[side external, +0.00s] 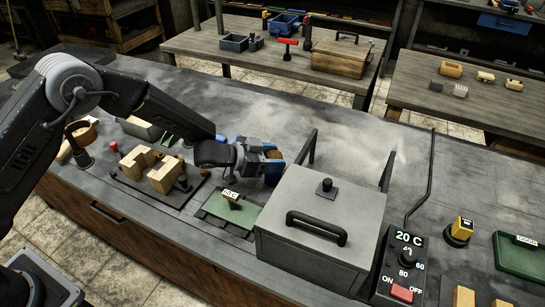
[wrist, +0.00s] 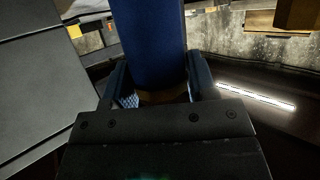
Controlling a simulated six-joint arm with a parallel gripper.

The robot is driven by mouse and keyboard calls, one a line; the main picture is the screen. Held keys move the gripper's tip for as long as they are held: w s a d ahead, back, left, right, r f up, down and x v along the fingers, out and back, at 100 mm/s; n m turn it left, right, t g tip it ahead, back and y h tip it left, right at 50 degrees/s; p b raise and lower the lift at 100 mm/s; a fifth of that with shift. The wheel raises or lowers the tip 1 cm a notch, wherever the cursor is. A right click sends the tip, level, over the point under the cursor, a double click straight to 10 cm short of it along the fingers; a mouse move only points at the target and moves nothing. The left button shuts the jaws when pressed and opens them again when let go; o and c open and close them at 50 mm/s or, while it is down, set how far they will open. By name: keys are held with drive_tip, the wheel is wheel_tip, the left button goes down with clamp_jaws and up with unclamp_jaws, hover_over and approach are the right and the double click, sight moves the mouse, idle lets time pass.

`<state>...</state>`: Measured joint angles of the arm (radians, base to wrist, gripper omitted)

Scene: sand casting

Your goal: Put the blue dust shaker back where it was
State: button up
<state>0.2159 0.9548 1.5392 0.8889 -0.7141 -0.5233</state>
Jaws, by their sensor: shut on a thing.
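The blue dust shaker (side external: 273,172) is between the jaws of my gripper (side external: 262,158), just left of the grey lidded box in the side view. A brown-tan end shows at its top there. In the wrist view, the shaker (wrist: 152,45) is a large blue cylinder filling the space between the two fingers of my gripper (wrist: 155,85), which are closed on its sides. A tan band shows at its near end. My gripper hides part of the shaker, and I cannot tell whether it touches the bench.
The grey box (side external: 315,210) with handle and raised arms stands close right. A green plate (side external: 216,206) with a small labelled block lies in front. Wooden mould pieces (side external: 138,160) are at left. A control unit (side external: 400,265) reads 20 C. The bench behind the box is clear.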

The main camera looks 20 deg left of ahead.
drive_tip(key=o, duration=0.8)
drive_tip(key=shift+f, duration=0.1)
drive_tip(key=shift+o, duration=0.2)
drive_tip(key=shift+s+a+r, duration=0.1)
drive_tip(key=shift+r, duration=0.1)
drive_tip(key=s+a+r+n+t+y, duration=0.1)
drive_tip(key=s+a+r+n+y, duration=0.3)
drive_tip(key=a+r, duration=0.5)
drive_tip(key=s+a+r+n+y, duration=0.1)
drive_tip(key=s+a+r+y, duration=0.4)
drive_tip(key=s+a+r, duration=0.4)
drive_tip(key=s+r+n+g, duration=0.2)
drive_tip(key=s, duration=0.9)
drive_tip(key=s+a+r+n+g, duration=0.1)
drive_tip(key=s+r+n+g, duration=0.1)
drive_tip(key=s, duration=0.9)
drive_tip(key=shift+s+r+g+y, duration=0.2)
drive_tip(key=shift+r+g+y, duration=0.2)
drive_tip(key=shift+r+g, duration=0.15)
